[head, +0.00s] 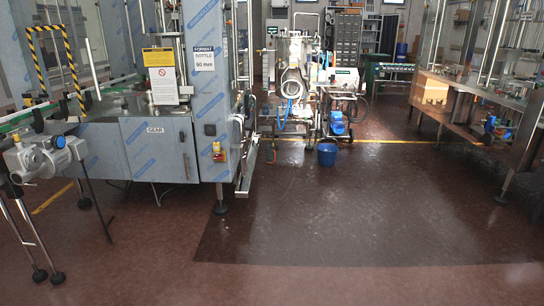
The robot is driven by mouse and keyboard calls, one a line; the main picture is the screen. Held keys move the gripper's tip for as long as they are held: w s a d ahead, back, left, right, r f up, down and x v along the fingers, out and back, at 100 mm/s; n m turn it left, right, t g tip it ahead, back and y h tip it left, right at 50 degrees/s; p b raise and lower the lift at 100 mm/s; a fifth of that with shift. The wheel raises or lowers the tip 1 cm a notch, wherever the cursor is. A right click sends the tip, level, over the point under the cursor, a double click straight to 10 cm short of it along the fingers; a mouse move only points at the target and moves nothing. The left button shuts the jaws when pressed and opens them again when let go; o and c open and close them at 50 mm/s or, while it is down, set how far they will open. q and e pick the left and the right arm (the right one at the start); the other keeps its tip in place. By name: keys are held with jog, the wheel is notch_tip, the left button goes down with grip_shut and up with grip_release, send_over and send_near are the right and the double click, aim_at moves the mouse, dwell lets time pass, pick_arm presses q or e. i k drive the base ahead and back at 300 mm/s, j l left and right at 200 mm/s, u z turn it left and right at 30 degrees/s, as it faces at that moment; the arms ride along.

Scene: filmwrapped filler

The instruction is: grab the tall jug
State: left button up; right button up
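I cannot make out a tall jug anywhere in the head view. A steel vessel (297,52) stands on a wheeled pump cart at the back centre, but I cannot tell it as a jug. A blue bucket (327,153) stands on the floor in front of that cart. Neither of my grippers is in view.
A filling machine (160,148) wrapped in blue-printed film fills the left, with a motor on a stand (45,158) before it. Steel benches on the right carry a cardboard box (429,93). The brown floor (300,215) between them is clear.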

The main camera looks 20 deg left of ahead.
aim_at(270, 150)
jog(key=i, duration=6.1)
jog(key=i+u, duration=0.25)
jog(key=i, duration=0.2)
jog(key=i+l+u, duration=0.2)
jog(key=i, duration=0.25)
jog(key=i+u, duration=0.25)
jog(key=i, duration=0.15)
jog(key=i+l+u, duration=0.2)
jog(key=i+l, duration=0.1)
jog(key=i, duration=0.1)
